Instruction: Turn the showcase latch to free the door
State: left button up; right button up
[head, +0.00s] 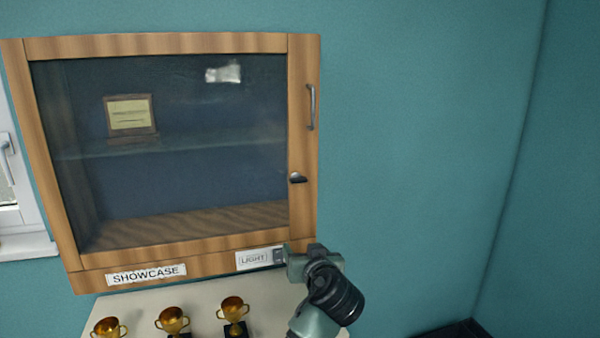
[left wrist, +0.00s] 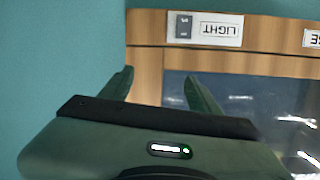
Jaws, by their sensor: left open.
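The showcase (head: 170,45) is a wood-framed glass cabinet on the wall, its door closed. The latch (head: 297,178), a small metal knob with a dark lower part, sits on the right side of the frame. A vertical metal handle (head: 311,107) is above it. My left gripper (head: 298,264) is below the latch, at the cabinet's lower right corner beside the light switch. In the left wrist view my open left gripper (left wrist: 160,82) has its empty fingers spread before the wooden frame (left wrist: 148,72). The latch does not show there. My right gripper is out of view.
A light switch with a LIGHT label (head: 258,258) is on the lower frame, left of my gripper. Several gold trophies (head: 172,320) stand on a pale surface (head: 205,302) below. A plaque (head: 130,115) is inside the cabinet. The wall (head: 420,130) at right is bare.

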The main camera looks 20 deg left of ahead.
aim_at(300, 180)
pick_arm(q)
notch_tip(300, 180, up, 14)
jog(key=w+n+t+y, duration=0.2)
jog(key=w+y, duration=0.1)
jog(key=p+x, duration=0.3)
jog(key=x, duration=0.2)
jog(key=shift+w, duration=0.45)
jog(key=shift+w+a+f, duration=0.2)
jog(key=shift+w+a, duration=0.2)
jog(key=shift+w, duration=0.1)
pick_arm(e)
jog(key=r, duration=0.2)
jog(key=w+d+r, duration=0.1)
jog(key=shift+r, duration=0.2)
pick_arm(q)
grip_shut()
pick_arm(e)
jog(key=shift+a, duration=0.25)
